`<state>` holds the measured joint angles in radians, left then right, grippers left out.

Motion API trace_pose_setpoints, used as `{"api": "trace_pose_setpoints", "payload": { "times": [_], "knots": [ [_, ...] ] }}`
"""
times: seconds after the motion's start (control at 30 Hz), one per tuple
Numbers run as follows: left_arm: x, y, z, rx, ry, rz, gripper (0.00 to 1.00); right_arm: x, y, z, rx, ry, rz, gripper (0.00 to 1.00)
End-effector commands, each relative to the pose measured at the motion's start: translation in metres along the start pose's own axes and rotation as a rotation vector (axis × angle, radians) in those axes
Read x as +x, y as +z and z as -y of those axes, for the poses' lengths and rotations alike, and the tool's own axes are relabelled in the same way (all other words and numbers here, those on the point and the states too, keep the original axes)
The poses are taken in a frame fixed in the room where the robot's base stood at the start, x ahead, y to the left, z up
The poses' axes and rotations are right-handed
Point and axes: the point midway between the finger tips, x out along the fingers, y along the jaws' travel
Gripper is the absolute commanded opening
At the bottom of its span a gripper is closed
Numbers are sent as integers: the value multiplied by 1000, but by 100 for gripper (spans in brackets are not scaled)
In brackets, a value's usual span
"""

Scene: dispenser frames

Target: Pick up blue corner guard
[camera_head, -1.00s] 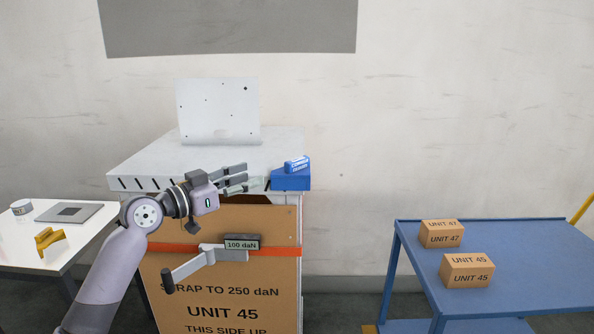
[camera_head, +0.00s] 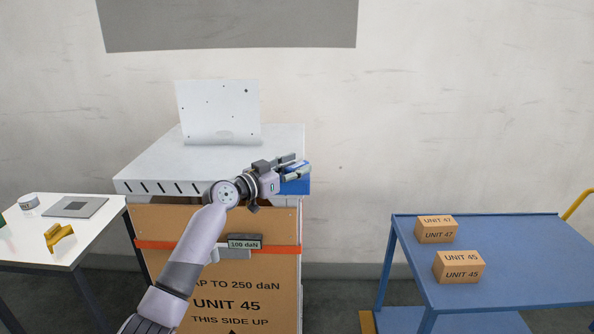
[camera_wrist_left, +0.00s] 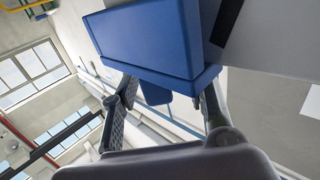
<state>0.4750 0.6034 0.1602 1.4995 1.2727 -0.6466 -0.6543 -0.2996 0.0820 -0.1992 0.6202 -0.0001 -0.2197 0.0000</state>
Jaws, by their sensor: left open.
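A blue holder (camera_head: 296,187) sits at the right front corner of the white dispenser top. The blue corner guard (camera_head: 298,166) appears to be the piece above it, mostly hidden by my fingers. My left gripper (camera_head: 300,166) is open, with its fingers at this blue piece. In the left wrist view, a large blue block (camera_wrist_left: 150,38) fills the top. A small blue tab (camera_wrist_left: 155,90) juts from it between my open fingers (camera_wrist_left: 165,105). Both fingers look apart from the tab; whether they touch the block I cannot tell. My right gripper is not in view.
A brown carton (camera_head: 240,285) with an orange strap (camera_head: 285,250) and a 100 daN gauge (camera_head: 245,242) stands below the dispenser (camera_head: 180,165). A white table (camera_head: 30,250) at left holds a yellow piece (camera_head: 59,236). A blue cart (camera_head: 510,250) at right carries two small cartons.

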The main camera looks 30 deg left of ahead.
Motion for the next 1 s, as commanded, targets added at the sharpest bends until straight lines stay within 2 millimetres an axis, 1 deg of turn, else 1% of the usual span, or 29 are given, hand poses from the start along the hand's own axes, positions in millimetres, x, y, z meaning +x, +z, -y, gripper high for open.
{"api": "trace_pose_setpoints", "payload": {
  "times": [0.03, 0.1, 0.33, 0.9, 0.93, 1.0],
  "knots": [
    [5, -2, 0, -1, 0, -1, 42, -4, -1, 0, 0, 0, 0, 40],
    [8, 0, 0, -1, 1, 0, 42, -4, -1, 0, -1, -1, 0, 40],
    [9, 1, 0, 1, 0, 1, 41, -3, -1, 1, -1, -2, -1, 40],
    [9, 1, 0, 1, 0, 1, 3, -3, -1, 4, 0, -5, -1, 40],
    [9, 1, 0, 1, 0, 1, 1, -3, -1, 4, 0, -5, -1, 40],
    [9, 1, 0, 1, 0, 1, 0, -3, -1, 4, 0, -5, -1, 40]
  ]
}}
